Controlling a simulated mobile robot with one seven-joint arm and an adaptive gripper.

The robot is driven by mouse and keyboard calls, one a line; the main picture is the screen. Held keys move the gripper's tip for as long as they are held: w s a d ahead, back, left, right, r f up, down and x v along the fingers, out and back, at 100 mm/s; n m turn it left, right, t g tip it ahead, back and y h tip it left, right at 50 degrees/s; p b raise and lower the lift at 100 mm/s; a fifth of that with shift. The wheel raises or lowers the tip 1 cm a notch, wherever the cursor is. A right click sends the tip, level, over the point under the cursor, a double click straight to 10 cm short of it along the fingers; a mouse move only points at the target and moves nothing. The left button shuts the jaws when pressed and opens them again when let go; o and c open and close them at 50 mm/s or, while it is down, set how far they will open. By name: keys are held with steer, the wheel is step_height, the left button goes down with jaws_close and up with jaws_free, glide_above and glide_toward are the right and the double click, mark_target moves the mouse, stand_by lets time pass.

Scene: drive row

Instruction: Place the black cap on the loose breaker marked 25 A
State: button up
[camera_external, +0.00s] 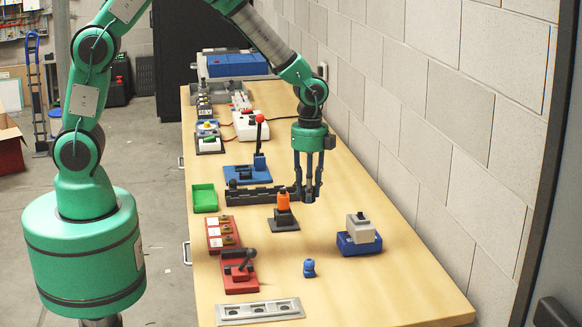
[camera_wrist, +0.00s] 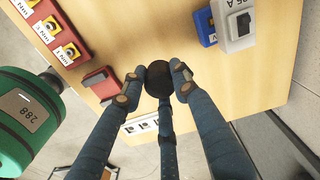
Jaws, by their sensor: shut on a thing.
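My gripper (camera_external: 308,192) hangs above the table, pointing down, right of the orange-topped piece. In the wrist view, its dark fingers (camera_wrist: 158,82) are closed around a round black cap (camera_wrist: 158,76). The cap is held at the fingertips; in the external view I cannot make it out clearly. A light grey breaker (camera_external: 361,227) sits with a blue block (camera_external: 358,245) at the right of the table, nearer the camera than my gripper. In the wrist view, the breaker (camera_wrist: 233,30) is at the top right, its label partly cut off but ending in "5 A". The gripper is apart from it.
An orange-topped piece (camera_external: 284,202) stands close left of the gripper. A red block with a black lever (camera_external: 240,272), a small blue piece (camera_external: 309,268) and a grey metal plate (camera_external: 259,311) lie nearer the camera. A block wall (camera_external: 440,110) borders the right side.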

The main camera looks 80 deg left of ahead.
glide_above(361, 213)
steer(key=shift+f, duration=0.75)
steer(key=shift+f, duration=1.8)
steer(key=shift+f, duration=0.1)
steer(key=o, duration=0.9)
